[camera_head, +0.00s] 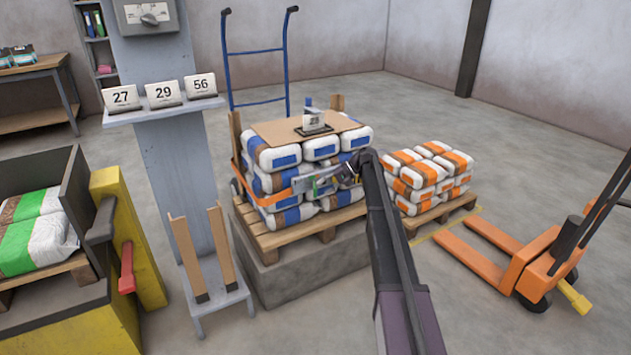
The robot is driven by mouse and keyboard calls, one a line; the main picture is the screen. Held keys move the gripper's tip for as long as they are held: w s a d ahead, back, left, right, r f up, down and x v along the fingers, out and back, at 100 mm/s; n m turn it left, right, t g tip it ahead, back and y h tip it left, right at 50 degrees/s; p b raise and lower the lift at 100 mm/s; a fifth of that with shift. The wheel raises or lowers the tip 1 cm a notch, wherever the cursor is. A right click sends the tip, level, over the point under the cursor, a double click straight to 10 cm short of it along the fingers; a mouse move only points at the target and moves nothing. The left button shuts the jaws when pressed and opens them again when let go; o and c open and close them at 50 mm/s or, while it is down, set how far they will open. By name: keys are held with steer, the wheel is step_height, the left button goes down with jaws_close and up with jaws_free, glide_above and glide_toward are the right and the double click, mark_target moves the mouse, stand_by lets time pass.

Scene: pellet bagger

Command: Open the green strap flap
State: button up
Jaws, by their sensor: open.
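A stack of white and blue bags (290,150) stands on a wooden pallet on a grey block. An orange strap (272,197) runs around the left side of the stack to a grey buckle piece (303,184) on its front. A small green part, seemingly the strap flap (322,183), shows on this piece. My gripper (345,172) is open, at the right end of the buckle piece. My arm hides part of the stack's right side. The fingertips are small and partly hidden, so I cannot tell whether they touch the flap.
A cardboard sheet (275,129) with a small device (313,122) tops the stack. Orange and white bags (428,175) stand on a pallet at right, by an orange pallet jack (525,262). A grey post with number cards (163,95) and a yellow machine (130,235) stand left.

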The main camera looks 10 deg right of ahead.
steer(key=a+r+h+p, duration=0.1)
steer(key=r+p, duration=0.1)
steer(key=shift+a+h+p, duration=0.2)
steer(key=shift+h+p, duration=0.2)
step_height(320, 180, up, 10)
steer(key=h+p, duration=0.9)
steer(key=p, duration=0.6)
glide_above(315, 187)
steer(key=shift+f+n+g, duration=0.1)
steer(key=shift+n+g, duration=0.2)
steer(key=shift+g, duration=0.1)
steer(key=shift+f, duration=0.25)
step_height(315, 187, down, 13)
steer(key=b, duration=1.3)
steer(key=shift+f+b, duration=0.2)
steer(key=shift+b, duration=0.1)
jaws_close()
